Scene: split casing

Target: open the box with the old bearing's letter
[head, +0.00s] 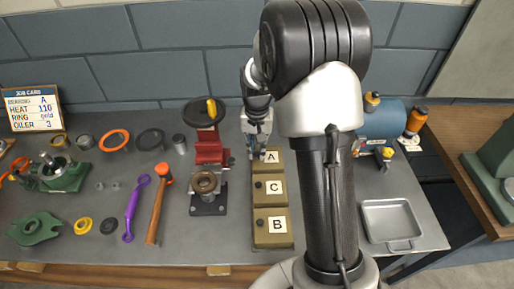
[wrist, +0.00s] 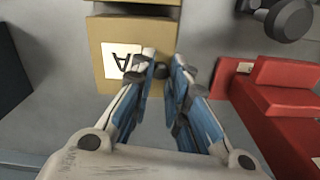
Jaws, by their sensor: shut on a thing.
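Three tan boxes stand in a column, labelled A (head: 275,168), C (head: 265,188) and B (head: 268,239). Boxes C and B each show a dark knob on top. My gripper (head: 257,152) is at box A, pointing down. In the wrist view, my gripper (wrist: 165,66) is closed on box A's dark knob (wrist: 161,71), beside the upside-down letter A on box A (wrist: 110,33). Box A looks covered; I cannot tell whether its lid is raised. The job card (head: 31,108) reads bearing A, heat 110, ring gold, oiler 3.
A red press (head: 208,148) with a black handwheel stands left of box A. A bearing-like ring (head: 205,182) sits on a dark stand below it. A hammer (head: 157,210) and purple wrench (head: 132,208) lie further left. A grey tray (head: 391,204) is empty at right.

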